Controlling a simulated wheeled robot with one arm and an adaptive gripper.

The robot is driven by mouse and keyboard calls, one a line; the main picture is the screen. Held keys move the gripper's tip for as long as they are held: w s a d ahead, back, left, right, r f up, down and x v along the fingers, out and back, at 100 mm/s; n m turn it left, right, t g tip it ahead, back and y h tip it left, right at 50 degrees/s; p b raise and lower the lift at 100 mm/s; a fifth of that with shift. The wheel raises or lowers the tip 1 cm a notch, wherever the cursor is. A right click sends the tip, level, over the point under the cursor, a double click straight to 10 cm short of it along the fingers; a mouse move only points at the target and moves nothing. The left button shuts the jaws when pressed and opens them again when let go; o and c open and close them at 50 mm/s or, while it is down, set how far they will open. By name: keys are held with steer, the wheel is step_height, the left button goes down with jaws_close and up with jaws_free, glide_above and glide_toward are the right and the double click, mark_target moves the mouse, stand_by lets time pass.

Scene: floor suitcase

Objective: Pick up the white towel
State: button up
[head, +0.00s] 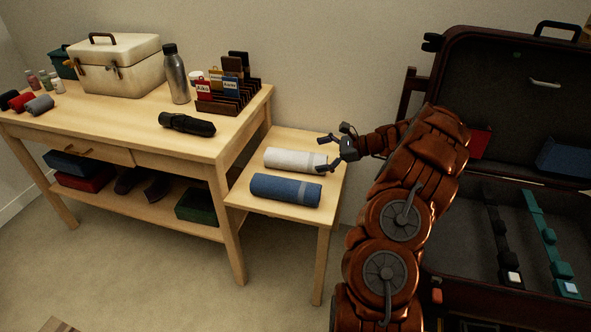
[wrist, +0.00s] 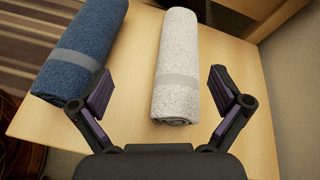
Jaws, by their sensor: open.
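The white towel (head: 290,159) is rolled up with a grey band and lies on the small side table, behind the blue towel in the head view. In the wrist view the white towel (wrist: 177,70) lies lengthwise ahead, its near end between the two fingers. My gripper (head: 331,155) is open at the right end of the white towel. In the wrist view the open gripper (wrist: 164,92) has a finger on each side of the towel, with gaps visible. I cannot tell its exact height above the table.
A rolled blue towel (head: 286,190) lies close beside the white one on the side table (head: 236,199). A larger table (head: 110,114) at left holds a case (head: 116,66), bottle (head: 175,75) and black umbrella (head: 187,124). An open suitcase (head: 445,200) stands at right.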

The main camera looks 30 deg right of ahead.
mark_target(323, 161)
steer(key=shift+m+t+h, duration=0.3)
steer(key=shift+m+t, duration=0.2)
steer(key=shift+m, duration=0.3)
steer(key=d+f, duration=0.2)
steer(key=d, duration=0.1)
steer(key=d+f, duration=0.1)
steer(key=shift+s+d+f+b, duration=0.35)
steer(key=shift+f+b, duration=0.05)
steer(key=shift+b+x, duration=0.35)
steer(key=shift+x, duration=1.3)
steer(key=shift+w+r+b+x, duration=0.1)
steer(key=shift+b+x, duration=0.15)
steer(key=shift+x, duration=0.8)
steer(key=shift+w+r+b+x, duration=0.1)
steer(key=shift+w+b+x, duration=0.1)
steer(key=shift+x, duration=0.85)
steer(key=shift+d, duration=0.15)
steer(key=c, duration=1.2)
steer(key=shift+o, duration=0.2)
